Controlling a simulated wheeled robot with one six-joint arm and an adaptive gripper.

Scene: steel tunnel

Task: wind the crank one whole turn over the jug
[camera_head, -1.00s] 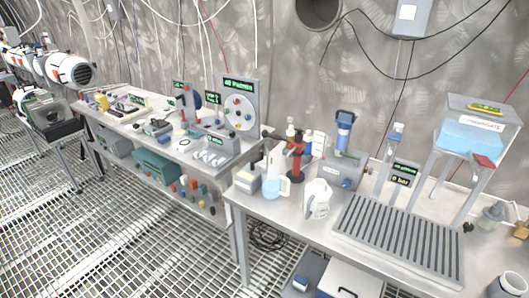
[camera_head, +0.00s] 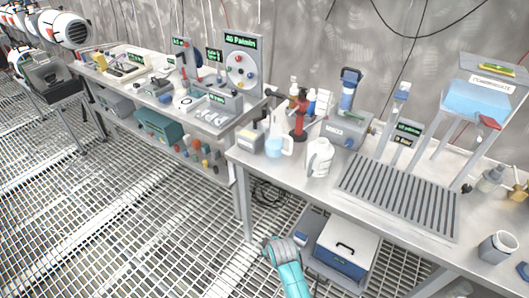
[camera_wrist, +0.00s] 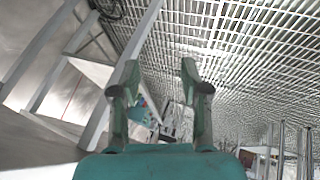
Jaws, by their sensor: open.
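A white jug (camera_head: 318,158) with a handle stands upright near the front edge of the right-hand table in the head view. A clear jug holding pale blue liquid (camera_head: 274,147) stands to its left. A red upright device (camera_head: 300,120) stands just behind them. I cannot tell for sure which part is the crank. My gripper (camera_wrist: 158,76) shows in the wrist view, its two fingers apart with nothing between them. It points past a table leg and the grated floor. The jugs are not clearly seen in the wrist view.
The right-hand table also holds a slatted drain tray (camera_head: 398,200), a blue tank on a stand (camera_head: 478,100) and a grey cup (camera_head: 497,247). A white-and-blue box (camera_head: 345,247) sits on the low shelf. The grated floor (camera_head: 120,220) in front is open.

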